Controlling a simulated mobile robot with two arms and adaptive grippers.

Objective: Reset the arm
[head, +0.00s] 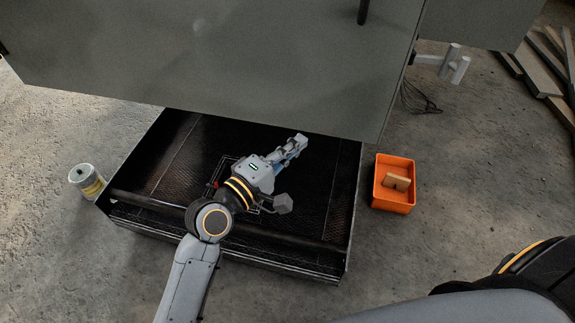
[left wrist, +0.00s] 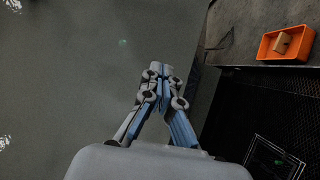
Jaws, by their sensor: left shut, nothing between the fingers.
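My left gripper (head: 299,140) is shut and empty. In the head view it hangs over the black platform (head: 185,150), its fingers pointing to the upper right, near the lower edge of the grey enclosure panel (head: 230,60). In the left wrist view the gripper's fingertips (left wrist: 160,68) meet in front of the grey panel (left wrist: 80,80). My right gripper is in neither view; only part of what looks like my right arm shows at the lower right of the head view.
An orange bin (head: 394,206) holding a tan block (head: 397,182) stands right of the platform. A can (head: 88,181) stands at its left. Planks (head: 540,70) lie at the upper right, near a grey pipe fitting (head: 453,65). Concrete floor between bin and planks is clear.

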